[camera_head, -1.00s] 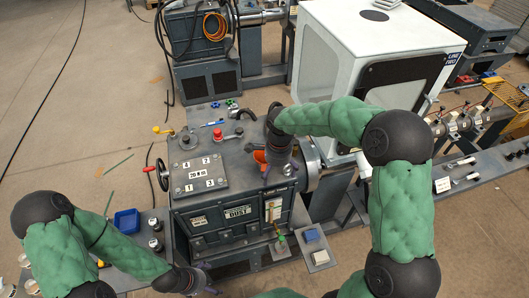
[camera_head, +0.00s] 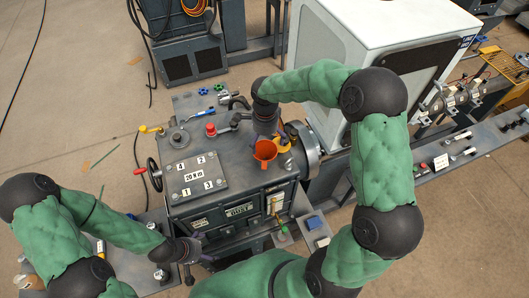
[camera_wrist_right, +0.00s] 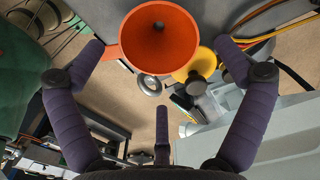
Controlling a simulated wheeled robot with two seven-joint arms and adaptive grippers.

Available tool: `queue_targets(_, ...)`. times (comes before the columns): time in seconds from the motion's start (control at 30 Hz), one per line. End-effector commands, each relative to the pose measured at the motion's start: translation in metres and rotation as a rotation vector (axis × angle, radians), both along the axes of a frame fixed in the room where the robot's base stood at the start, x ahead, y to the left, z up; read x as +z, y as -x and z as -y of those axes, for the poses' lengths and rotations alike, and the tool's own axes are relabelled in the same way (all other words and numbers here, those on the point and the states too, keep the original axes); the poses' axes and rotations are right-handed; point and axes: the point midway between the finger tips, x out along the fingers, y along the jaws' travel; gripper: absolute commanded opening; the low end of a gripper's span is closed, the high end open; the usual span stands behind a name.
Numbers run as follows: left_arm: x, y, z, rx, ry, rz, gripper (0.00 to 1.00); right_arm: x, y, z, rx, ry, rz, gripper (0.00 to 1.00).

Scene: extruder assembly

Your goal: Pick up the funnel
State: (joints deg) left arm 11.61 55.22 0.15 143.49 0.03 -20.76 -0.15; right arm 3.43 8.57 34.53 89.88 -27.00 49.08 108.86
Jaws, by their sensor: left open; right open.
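The orange funnel (camera_head: 264,150) is on top of the dark machine, near its right end, with its wide mouth facing up. In the right wrist view the funnel (camera_wrist_right: 150,50) lies between the spread fingers of the right gripper (camera_wrist_right: 160,55). The left finger is close to the funnel's small side tab; I cannot tell if they touch. The right finger is clearly apart from it. My left gripper (camera_head: 188,260) is open and empty, low at the machine's front left corner.
A yellow round part (camera_wrist_right: 199,65) sits close to the funnel. A white cabinet (camera_head: 340,50) stands behind on the right. A blue block (camera_head: 314,222) lies on a side ledge.

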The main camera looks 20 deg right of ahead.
Motion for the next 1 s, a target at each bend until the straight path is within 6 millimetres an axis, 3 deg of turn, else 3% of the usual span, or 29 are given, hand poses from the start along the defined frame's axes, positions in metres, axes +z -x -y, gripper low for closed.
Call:
queue_targets(0.27, 0.002, -0.001, 0.0, 0.001, 0.0, 0.002, 1.0, -0.02, 0.001, -0.001, 0.0, -0.001, -0.002, 1.0)
queue_targets(0.6, 0.008, -0.001, 0.0, 0.001, 0.0, 0.002, 1.0, -0.062, 0.004, -0.002, 0.0, -0.001, -0.001, 1.0)
queue_targets(0.87, 0.007, -0.001, 0.0, 0.0, 0.0, 0.001, 1.0, -0.065, 0.003, -0.002, 0.0, -0.001, 0.0, 1.0)
queue_targets(0.9, 0.007, -0.001, 0.0, 0.0, 0.0, 0.001, 1.0, -0.065, 0.003, -0.002, 0.0, -0.001, 0.0, 0.97)
queue_targets(1.0, 0.007, -0.001, 0.0, 0.0, 0.0, 0.001, 1.0, -0.065, 0.003, -0.002, 0.0, -0.001, 0.0, 0.69)
